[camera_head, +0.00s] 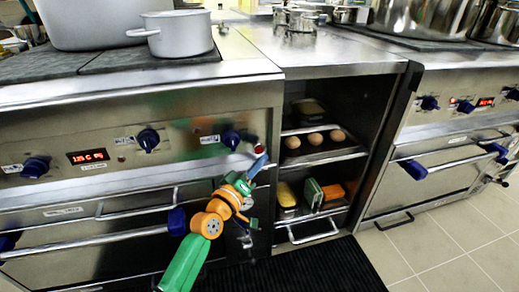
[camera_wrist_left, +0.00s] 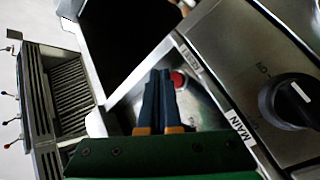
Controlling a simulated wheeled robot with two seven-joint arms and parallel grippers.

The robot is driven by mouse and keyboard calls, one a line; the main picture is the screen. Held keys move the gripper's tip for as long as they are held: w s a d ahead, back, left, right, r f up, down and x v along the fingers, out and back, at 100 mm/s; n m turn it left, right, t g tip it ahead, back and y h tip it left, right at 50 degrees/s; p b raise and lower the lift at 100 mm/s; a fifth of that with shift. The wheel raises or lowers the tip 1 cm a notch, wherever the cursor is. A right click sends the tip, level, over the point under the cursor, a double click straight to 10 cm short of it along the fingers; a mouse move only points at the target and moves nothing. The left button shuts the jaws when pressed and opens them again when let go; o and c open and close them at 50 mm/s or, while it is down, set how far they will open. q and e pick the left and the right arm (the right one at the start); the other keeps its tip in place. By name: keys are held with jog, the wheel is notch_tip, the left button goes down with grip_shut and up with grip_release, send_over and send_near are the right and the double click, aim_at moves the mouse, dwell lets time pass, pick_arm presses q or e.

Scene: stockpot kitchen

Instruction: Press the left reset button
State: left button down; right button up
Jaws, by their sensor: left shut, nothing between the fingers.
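The left reset button is a small red round button (camera_head: 259,149) at the right end of the left stove's steel front panel. It also shows as a red disc (camera_wrist_left: 178,79) beside the RESET label (camera_wrist_left: 190,57) in the left wrist view. My left gripper (camera_head: 259,162), on an orange and green arm, has its blue fingers shut and empty just below the button. In the left wrist view its fingertips (camera_wrist_left: 160,74) lie just left of the red disc. I cannot tell whether they touch it. My right gripper is not in view.
A dark blue knob (camera_head: 231,139) sits left of the button; it shows in the wrist view (camera_wrist_left: 292,100) near the MAIN label. Below is an oven handle bar (camera_head: 100,240). An open cabinet with eggs (camera_head: 315,138) stands to the right. A grey pot (camera_head: 180,34) is on the stove.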

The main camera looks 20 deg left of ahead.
pick_arm(q)
jog(key=s+d+p, duration=0.2)
jog(key=s, duration=0.1)
jog(key=shift+s+d, duration=0.15)
jog(key=shift+s, duration=0.15)
dwell(0.6)
